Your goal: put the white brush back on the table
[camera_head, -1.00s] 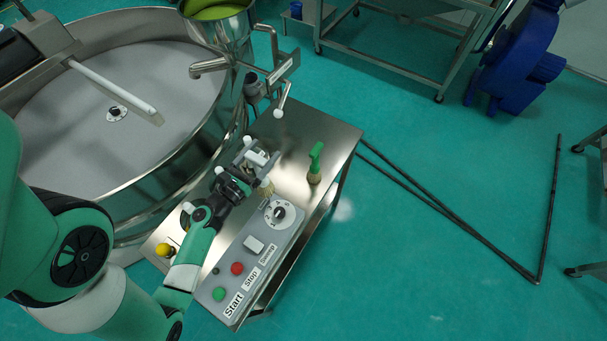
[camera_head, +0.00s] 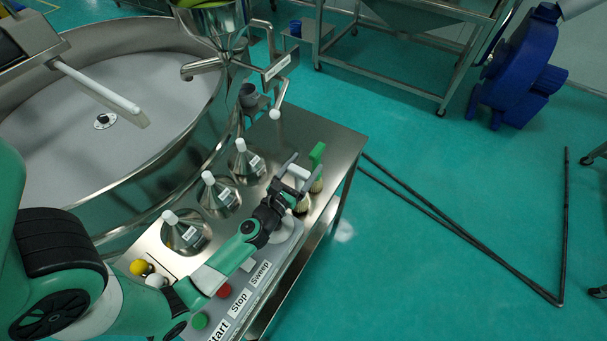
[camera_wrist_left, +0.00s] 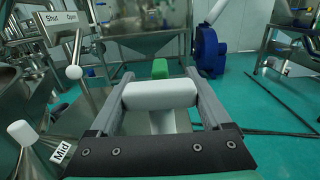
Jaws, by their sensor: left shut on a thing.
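The white brush (camera_head: 299,172) is between the fingers of my left gripper (camera_head: 303,169), which is shut on its white handle. Its bristles point down over the right part of the metal table (camera_head: 315,131); whether they touch the top is hard to tell. In the left wrist view the white handle (camera_wrist_left: 160,95) lies crosswise between the two grey fingers. The green brush (camera_head: 317,152) stands upright on the table just behind the white one, partly hidden by a finger. Its green top also shows in the left wrist view (camera_wrist_left: 160,68). My right gripper is not in view.
Several steel cones with white knobs, one of them here (camera_head: 244,162), stand left of the gripper. A control panel (camera_head: 262,272) with buttons lies under my left arm. The round sieve (camera_head: 150,150) is at left. The table's right edge is close to the brushes.

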